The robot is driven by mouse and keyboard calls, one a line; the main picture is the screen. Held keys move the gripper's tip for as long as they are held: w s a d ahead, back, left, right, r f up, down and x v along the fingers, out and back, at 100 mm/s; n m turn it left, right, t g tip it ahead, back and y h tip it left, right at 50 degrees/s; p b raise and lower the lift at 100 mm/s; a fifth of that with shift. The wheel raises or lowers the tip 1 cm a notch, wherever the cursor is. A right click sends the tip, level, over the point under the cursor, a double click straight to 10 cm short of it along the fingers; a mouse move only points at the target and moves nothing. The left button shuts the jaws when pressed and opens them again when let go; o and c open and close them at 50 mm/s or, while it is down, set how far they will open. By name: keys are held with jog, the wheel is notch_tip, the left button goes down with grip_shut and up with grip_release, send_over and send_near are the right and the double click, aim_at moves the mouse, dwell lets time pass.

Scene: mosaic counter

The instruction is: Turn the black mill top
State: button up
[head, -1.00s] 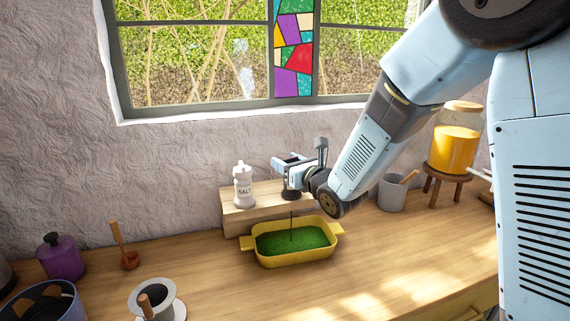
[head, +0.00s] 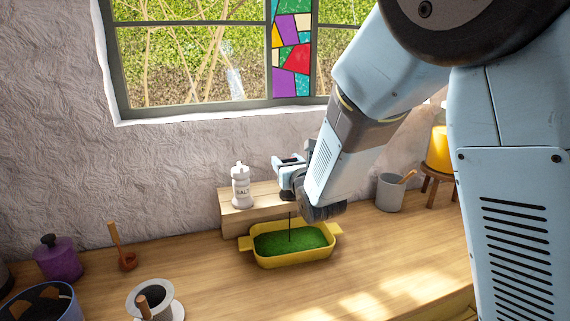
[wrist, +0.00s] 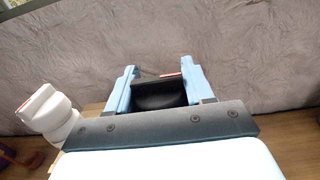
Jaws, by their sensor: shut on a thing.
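The black mill (wrist: 160,96) sits between the two light-blue fingers of my gripper (wrist: 158,72) in the wrist view. The fingers are shut on its top. In the head view my gripper (head: 287,166) is at the wooden riser, right of the salt shaker, and a dark part of the mill (head: 287,195) shows just below it. The rest of the mill is hidden by my gripper and wrist. I cannot tell how far the top is turned.
The white salt shaker (head: 240,186) stands close left on the wooden riser (head: 233,224). A yellow dish (head: 290,261) with green contents is in front; a thin dark upright line rises from it. A grey cup (head: 390,194) stands right. Counter space lies in front.

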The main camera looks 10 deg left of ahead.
jog(key=shift+w+d+m+t+h, duration=0.1)
jog(key=shift+m+t+h, duration=0.35)
jog(key=shift+m+h, duration=0.85)
jog(key=shift+s+d+m+t+h, duration=0.15)
jog(key=shift+m+t+h, duration=0.5)
jog(key=shift+h, duration=1.1)
jog(key=shift+w+d+m+t+h, duration=0.15)
jog(key=shift+m+t+h, duration=0.15)
jog(key=shift+m+h, duration=1.05)
jog(key=shift+d+m+g+h, duration=0.15)
jog(key=shift+m+g+h, duration=0.2)
jog(key=shift+m+h, duration=0.85)
jog(key=shift+d+m+g+h, duration=0.15)
jog(key=shift+m+g+h, duration=0.3)
jog(key=shift+h, duration=1.35)
jog(key=shift+d+m+g+h, duration=0.2)
jog(key=shift+m+h, duration=0.75)
jog(key=shift+h, duration=0.55)
jog(key=o, duration=1)
jog(key=shift+r, duration=0.1)
